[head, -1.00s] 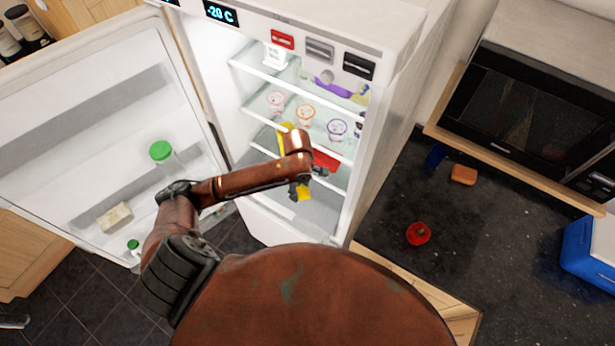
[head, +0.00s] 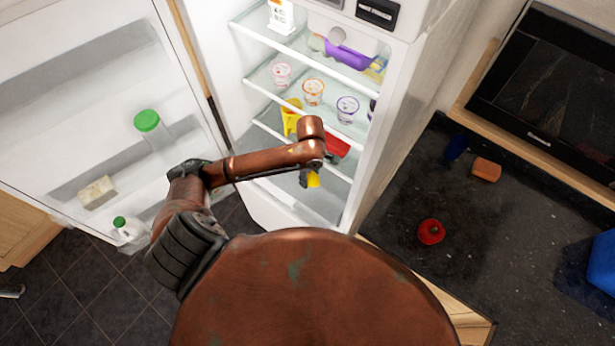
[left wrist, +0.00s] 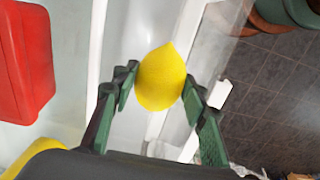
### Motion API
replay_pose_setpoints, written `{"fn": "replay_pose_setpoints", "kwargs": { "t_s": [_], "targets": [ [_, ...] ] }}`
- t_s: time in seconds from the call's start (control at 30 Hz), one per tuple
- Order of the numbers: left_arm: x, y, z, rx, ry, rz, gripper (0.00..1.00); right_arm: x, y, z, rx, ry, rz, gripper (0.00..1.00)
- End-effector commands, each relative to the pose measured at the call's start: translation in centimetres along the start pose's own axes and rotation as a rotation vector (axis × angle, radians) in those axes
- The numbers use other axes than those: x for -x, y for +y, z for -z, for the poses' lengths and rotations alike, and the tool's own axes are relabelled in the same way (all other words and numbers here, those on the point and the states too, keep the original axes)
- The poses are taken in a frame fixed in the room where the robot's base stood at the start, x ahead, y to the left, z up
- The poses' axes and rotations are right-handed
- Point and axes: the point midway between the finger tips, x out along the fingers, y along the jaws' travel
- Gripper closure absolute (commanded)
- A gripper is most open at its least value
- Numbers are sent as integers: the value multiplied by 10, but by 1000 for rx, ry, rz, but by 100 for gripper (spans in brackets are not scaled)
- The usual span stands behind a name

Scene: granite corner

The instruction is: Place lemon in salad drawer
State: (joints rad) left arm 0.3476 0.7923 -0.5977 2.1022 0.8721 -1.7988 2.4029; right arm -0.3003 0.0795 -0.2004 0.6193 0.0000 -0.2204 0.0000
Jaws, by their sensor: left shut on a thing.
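A yellow lemon (left wrist: 160,78) sits between the two green-padded fingers of my left gripper (left wrist: 161,88) in the left wrist view. The gripper is shut on it. In the head view the lemon (head: 314,181) shows below my left gripper (head: 307,179), in front of the fridge's lower part. The salad drawer (head: 300,204) appears as a clear, pale compartment at the bottom of the open fridge, partly hidden by my arm. I cannot tell whether the lemon is inside its rim. My right gripper is not in view.
Red (head: 337,146) and yellow (head: 291,118) containers sit on the shelf just above.

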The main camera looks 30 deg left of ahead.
Motion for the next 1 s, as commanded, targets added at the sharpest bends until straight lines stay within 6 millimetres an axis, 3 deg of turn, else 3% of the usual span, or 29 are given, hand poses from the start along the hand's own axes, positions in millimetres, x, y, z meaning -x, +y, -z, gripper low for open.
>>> {"fn": "replay_pose_setpoints", "kwargs": {
  "t_s": [0.5, 0.77, 1.0],
  "targets": [
    [-113, 0, 0, -1, 1, 1, 86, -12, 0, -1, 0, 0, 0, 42],
    [-138, 0, 0, -2, 1, 0, 86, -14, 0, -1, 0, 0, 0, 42],
    [-172, 0, -1, -1, 1, 0, 86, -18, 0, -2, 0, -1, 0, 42]
  ]
}}
